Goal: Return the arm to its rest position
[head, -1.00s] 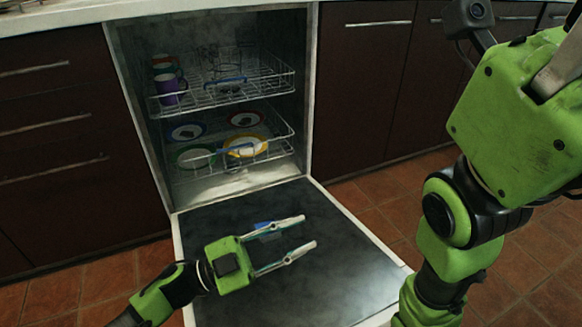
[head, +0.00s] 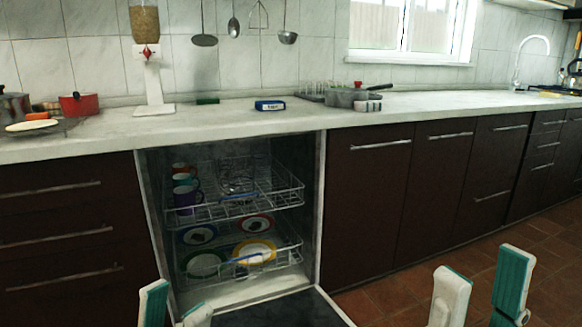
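My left gripper (head: 175,308) shows at the bottom edge, left of centre, in front of the open dishwasher. Its two pale fingers with teal pads stand apart with nothing seen between them. My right gripper (head: 481,290) shows at the bottom right, over the tiled floor. Its fingers point up and are spread, with nothing seen between them. Both arms behind the fingers are out of the picture.
The dishwasher's upper rack (head: 240,210) holds mugs and glasses. Its lower rack (head: 290,258) holds several plates. Its door (head: 285,312) is down. The counter (head: 235,118) bears a dispenser (head: 155,80), a red pot (head: 78,104) and a grey pot (head: 345,97). Floor at right is clear.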

